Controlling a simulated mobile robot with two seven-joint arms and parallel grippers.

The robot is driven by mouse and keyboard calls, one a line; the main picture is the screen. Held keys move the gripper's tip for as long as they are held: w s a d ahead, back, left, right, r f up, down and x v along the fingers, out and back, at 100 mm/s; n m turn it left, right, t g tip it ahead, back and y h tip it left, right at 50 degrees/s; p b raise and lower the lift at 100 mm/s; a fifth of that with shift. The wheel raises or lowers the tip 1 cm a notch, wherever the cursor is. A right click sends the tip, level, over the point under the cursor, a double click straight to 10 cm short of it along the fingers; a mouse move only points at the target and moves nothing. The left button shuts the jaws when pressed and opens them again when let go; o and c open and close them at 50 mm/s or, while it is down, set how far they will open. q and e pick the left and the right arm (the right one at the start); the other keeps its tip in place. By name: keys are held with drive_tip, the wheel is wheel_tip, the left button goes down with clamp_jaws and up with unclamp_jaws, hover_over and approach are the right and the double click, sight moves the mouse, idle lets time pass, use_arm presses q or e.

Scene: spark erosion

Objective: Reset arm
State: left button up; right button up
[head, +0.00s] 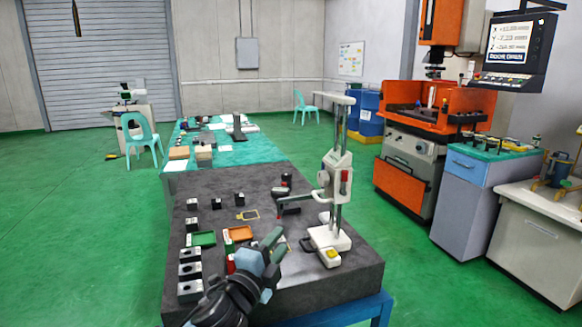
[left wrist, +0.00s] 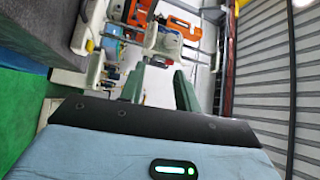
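My left gripper (head: 274,243) is above the front part of the dark stone-topped table (head: 340,275), its arm coming in from the bottom edge. In the left wrist view its two green fingers (left wrist: 160,88) stand apart with nothing between them, so it is open and empty. In the head view it overlaps the area just right of the orange tray (head: 238,233) and left of the white measuring stand's base (head: 328,240). I cannot tell its exact height over the table. My right gripper is in neither view.
A green tray (head: 203,239) lies left of the orange one. Several grey blocks (head: 190,271) line the table's left edge. The tall measuring stand (head: 335,185) rises on the right. An orange machine (head: 420,110) and a grey cabinet (head: 480,190) stand further right.

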use_arm(q)
drive_tip(key=s+a+f+n+g+y, duration=0.25)
drive_tip(key=s+f+n, duration=0.45)
drive_tip(key=f, duration=0.6)
drive_tip(key=s+a+f+n+g+y, duration=0.1)
drive_tip(key=s+a+f+n, duration=0.3)
drive_tip(key=s+f, duration=0.7)
drive_tip(key=s+a+f+n+g+y, duration=0.1)
drive_tip(key=s+a+f+n, duration=0.3)
drive_tip(key=s+f, duration=0.4)
drive_tip(key=s+a+f+n+g+y, duration=0.2)
drive_tip(key=s+a+f+n+g, duration=0.2)
drive_tip(key=s, duration=1.2)
wheel_tip(320, 180, down, 4)
drive_tip(key=a+n, duration=0.1)
drive_tip(key=a, duration=0.1)
drive_tip(key=shift+s+a, duration=0.15)
drive_tip(key=shift+a, duration=0.25)
